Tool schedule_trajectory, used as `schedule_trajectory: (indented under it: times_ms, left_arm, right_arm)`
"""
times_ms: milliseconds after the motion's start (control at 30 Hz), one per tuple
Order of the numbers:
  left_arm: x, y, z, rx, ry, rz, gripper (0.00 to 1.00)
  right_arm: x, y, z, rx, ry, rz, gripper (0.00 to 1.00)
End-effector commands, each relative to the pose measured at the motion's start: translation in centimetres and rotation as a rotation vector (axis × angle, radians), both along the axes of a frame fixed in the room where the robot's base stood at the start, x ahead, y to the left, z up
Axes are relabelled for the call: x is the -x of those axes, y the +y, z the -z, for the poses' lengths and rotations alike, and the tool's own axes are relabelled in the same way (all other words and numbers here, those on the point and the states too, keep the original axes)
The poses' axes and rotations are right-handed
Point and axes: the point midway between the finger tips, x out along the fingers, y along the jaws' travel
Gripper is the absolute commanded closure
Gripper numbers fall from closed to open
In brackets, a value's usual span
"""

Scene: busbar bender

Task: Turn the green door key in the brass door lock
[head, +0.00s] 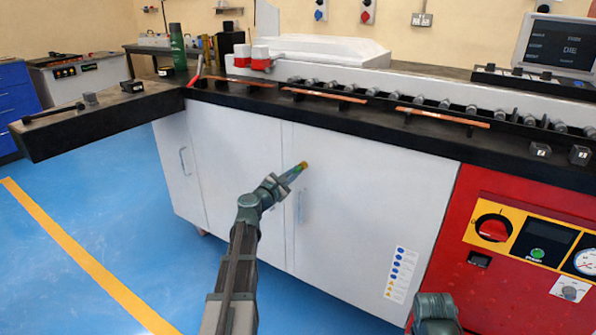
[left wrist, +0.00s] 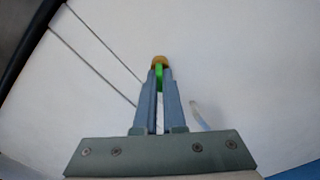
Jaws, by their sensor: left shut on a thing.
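The brass door lock (head: 304,164) is a small round fitting on the white cabinet door; it also shows in the left wrist view (left wrist: 160,61). The green door key (left wrist: 159,76) sits at the lock, between the fingertips of my left gripper (head: 290,174). My left gripper is shut on the key, with its fingers pointing at the lock. The fingers hide most of the key, and I cannot tell how far it is turned. My right gripper (head: 435,310) shows only in part at the bottom of the head view, and its fingertips cannot be made out.
A door handle (head: 301,206) is just below the lock. The black bench top (head: 330,115) with copper bars juts out above the doors. A red control panel (head: 530,250) with a rotary switch is at the right. Blue floor (head: 90,210) is free at the left.

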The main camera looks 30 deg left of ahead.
Motion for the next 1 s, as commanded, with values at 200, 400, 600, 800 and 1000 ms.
schedule_trajectory:
  times_ms: [200, 400, 600, 800, 1000]
  left_arm:
    - [0.00, 0.02, 0.00, 0.070, 0.005, -0.001, 1.00]
    - [0.00, 0.02, 0.00, 0.335, 0.026, -0.001, 1.00]
    - [0.00, 0.03, -0.01, 0.487, 0.037, -0.001, 1.00]
    - [0.00, 0.02, 0.00, 0.498, 0.039, 0.000, 1.00]
    - [0.00, 0.02, 0.00, 0.553, 0.043, 0.000, 1.00]
  right_arm:
    - [0.00, 0.00, 0.00, 0.000, 0.000, 0.000, 1.00]
    - [0.00, 0.00, -0.01, 0.000, 0.000, 0.000, 1.00]
    - [0.00, 0.00, -0.01, 0.000, 0.000, 0.000, 1.00]
    - [0.00, 0.00, -0.01, 0.000, 0.000, 0.000, 1.00]
    - [0.00, 0.00, -0.01, 0.000, 0.000, 0.000, 1.00]
